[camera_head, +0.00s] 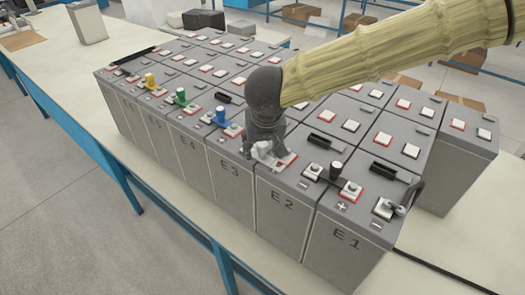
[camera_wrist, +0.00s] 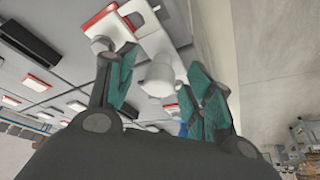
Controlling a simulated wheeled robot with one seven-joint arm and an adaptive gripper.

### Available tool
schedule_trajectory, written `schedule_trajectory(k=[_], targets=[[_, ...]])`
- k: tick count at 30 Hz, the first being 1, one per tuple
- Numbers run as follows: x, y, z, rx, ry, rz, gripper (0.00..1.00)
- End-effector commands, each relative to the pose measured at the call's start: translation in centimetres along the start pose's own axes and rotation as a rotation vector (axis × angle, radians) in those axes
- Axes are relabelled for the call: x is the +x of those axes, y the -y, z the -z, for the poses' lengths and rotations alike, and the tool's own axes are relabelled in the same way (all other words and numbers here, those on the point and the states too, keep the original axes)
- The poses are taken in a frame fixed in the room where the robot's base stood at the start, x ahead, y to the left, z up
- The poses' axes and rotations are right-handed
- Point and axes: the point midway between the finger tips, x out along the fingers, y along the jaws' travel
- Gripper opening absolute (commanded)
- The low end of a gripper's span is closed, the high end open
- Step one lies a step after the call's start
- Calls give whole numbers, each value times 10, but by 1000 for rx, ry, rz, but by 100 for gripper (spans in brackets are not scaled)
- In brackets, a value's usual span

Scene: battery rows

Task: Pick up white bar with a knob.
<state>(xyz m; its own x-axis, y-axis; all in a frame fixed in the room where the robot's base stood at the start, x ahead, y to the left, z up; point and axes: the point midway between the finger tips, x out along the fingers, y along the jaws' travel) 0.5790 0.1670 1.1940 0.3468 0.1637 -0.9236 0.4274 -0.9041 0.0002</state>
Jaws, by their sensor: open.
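The white bar with a knob (camera_head: 262,150) lies on top of the front battery row around E3 and E2, partly hidden by my gripper (camera_head: 264,138) in the head view. In the wrist view, the white bar (camera_wrist: 158,42) runs between pads with red edges, and its rounded white knob (camera_wrist: 160,78) stands up from it. My gripper (camera_wrist: 161,72) is open, with one green-padded finger on each side of the knob. I cannot tell whether either finger touches it.
Bars with a blue knob (camera_head: 220,115), green knob (camera_head: 181,97) and yellow knob (camera_head: 149,81) lie along the row to the left. A black-knobbed bar (camera_head: 336,170) is close on the right. Black handles (camera_head: 325,142) rise from the battery tops.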

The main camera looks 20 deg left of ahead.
Motion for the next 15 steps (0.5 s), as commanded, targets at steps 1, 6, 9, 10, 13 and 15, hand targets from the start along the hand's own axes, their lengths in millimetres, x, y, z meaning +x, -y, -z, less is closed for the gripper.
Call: schedule_trajectory(k=[1,6,9,10,13,15], targets=[[0,0,0,0,0,0,52],[0,0,0,1,0,0,23],[0,0,0,0,0,0,4],[0,0,0,0,0,0,0],[0,0,0,0,0,0,0],[0,0,0,1,0,0,0]])
